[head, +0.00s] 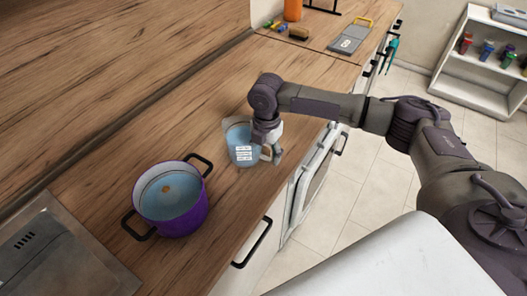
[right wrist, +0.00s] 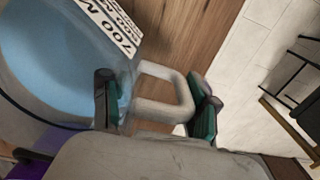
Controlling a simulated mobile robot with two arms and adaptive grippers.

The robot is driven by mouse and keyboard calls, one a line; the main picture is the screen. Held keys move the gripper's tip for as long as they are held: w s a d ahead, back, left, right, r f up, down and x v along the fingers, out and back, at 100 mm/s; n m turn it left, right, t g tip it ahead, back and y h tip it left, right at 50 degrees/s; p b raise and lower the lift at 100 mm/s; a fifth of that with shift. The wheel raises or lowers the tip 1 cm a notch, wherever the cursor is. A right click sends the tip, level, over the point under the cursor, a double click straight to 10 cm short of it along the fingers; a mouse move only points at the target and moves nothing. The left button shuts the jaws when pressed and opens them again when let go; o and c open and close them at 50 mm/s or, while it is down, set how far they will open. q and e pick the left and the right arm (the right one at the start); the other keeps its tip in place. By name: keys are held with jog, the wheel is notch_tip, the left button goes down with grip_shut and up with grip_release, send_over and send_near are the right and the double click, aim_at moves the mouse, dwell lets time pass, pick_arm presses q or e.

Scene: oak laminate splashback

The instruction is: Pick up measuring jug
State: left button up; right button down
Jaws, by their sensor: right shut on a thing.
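The measuring jug (head: 240,142) is clear, with a white label and blue liquid inside. It is upright at the worktop's middle, near the front edge; I cannot tell whether its base touches the wood. My right gripper (head: 272,153) is at the handle side of the jug and shut on the handle. In the right wrist view, the pale looped handle (right wrist: 165,72) lies between the dark and green fingers of my right gripper (right wrist: 158,112), and the jug body (right wrist: 42,62) fills the left side. My left gripper is not in view.
A purple pot (head: 180,222) with blue liquid stands on the worktop (head: 110,185), nearer than the jug. A metal sink (head: 55,255) is at the lower left. An orange container (head: 292,10) and a grey board (head: 351,36) are at the far end. A white shelf (head: 470,75) stands at right.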

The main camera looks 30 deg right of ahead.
jog(key=shift+w+r+b, duration=0.15)
jog(key=shift+r+b, duration=0.25)
jog(key=shift+r, duration=0.9)
jog(key=s+d+r+b, duration=0.2)
jog(key=s+d+r, duration=0.5)
jog(key=s+r, duration=0.1)
jog(key=shift+s+d+b, duration=0.25)
jog(key=shift+s+b, duration=0.1)
jog(key=shift+s, duration=0.1)
jog(key=shift+r, duration=0.1)
